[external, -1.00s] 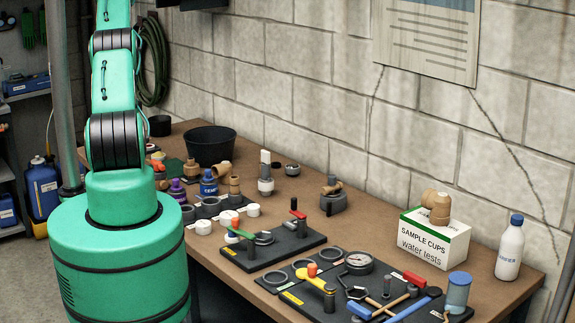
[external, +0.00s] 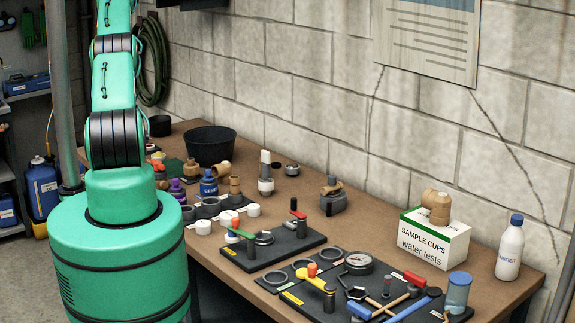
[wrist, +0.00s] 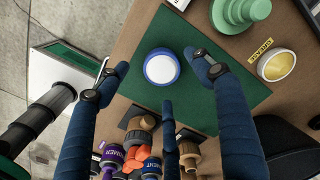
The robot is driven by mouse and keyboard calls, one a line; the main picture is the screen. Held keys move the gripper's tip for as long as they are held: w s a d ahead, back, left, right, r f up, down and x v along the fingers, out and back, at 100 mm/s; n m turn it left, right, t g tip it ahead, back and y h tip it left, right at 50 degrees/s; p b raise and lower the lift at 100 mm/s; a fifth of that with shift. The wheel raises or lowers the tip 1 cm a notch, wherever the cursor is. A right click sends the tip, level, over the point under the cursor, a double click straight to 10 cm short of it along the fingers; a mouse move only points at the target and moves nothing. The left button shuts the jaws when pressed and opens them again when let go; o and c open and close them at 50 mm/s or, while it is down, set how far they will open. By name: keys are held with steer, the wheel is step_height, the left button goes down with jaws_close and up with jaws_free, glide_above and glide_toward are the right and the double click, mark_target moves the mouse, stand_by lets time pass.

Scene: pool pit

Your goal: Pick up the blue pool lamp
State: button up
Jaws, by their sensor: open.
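The blue pool lamp (wrist: 162,66) shows in the wrist view as a round white lens with a blue rim. It sits on a dark green mat (wrist: 222,98) on the workbench. My gripper (wrist: 157,61) has dark blue fingers, spread open. The fingers frame the lamp on the left, right and lower sides in the picture, with clear gaps; nothing is held. The height of the fingertips above the lamp is hard to tell. In the external view my gripper is out of frame, and I cannot make out the lamp there.
Green stepped fitting (wrist: 240,12) and yellow round piece (wrist: 277,65) lie right of the lamp. Orange fitting (wrist: 145,138), purple primer can (wrist: 112,157) and brown fittings crowd below it. A black bucket (external: 210,146) stands against the wall side. The mat around the lamp is clear.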

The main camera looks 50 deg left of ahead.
steer(key=shift+w+a+f+p, duration=0.1)
steer(key=shift+f+p, duration=0.2)
steer(key=shift+f, duration=1.95)
steer(key=shift+c, duration=0.2)
steer(key=c, duration=1.2)
